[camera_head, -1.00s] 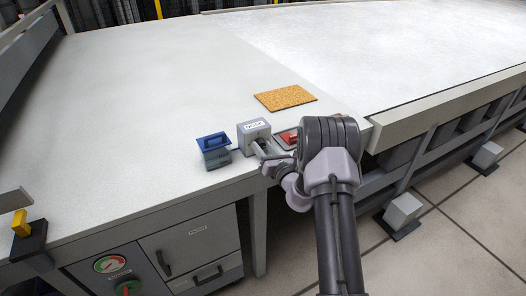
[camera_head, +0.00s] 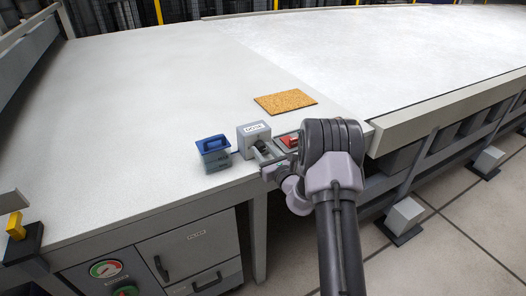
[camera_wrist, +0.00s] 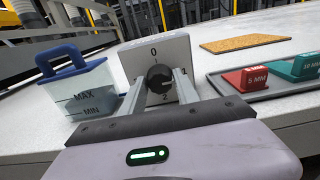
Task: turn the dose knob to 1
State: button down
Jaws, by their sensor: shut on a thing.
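The dose unit is a light grey box (camera_head: 251,135) with a label on top, near the front edge of the table. In the wrist view its front face (camera_wrist: 172,50) shows a round black dose knob (camera_wrist: 158,78), with a 0 above it and a 2 below it. In the head view my gripper (camera_head: 265,153) is partly covered by my arm.
A blue-lidded clear container (camera_wrist: 80,84) marked MAX and MIN stands left of the box. A dark tray (camera_wrist: 262,92) with red and green blocks lies to the right. A cork mat (camera_head: 285,102) lies behind. The table further back is clear.

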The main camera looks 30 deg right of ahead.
jog(key=c, duration=1)
grip_release()
jog(key=shift+s, duration=0.1)
jog(key=s+p, duration=0.1)
jog(key=s, duration=1.6)
jog(key=shift+s+d, duration=0.15)
jog(key=shift+d, duration=0.15)
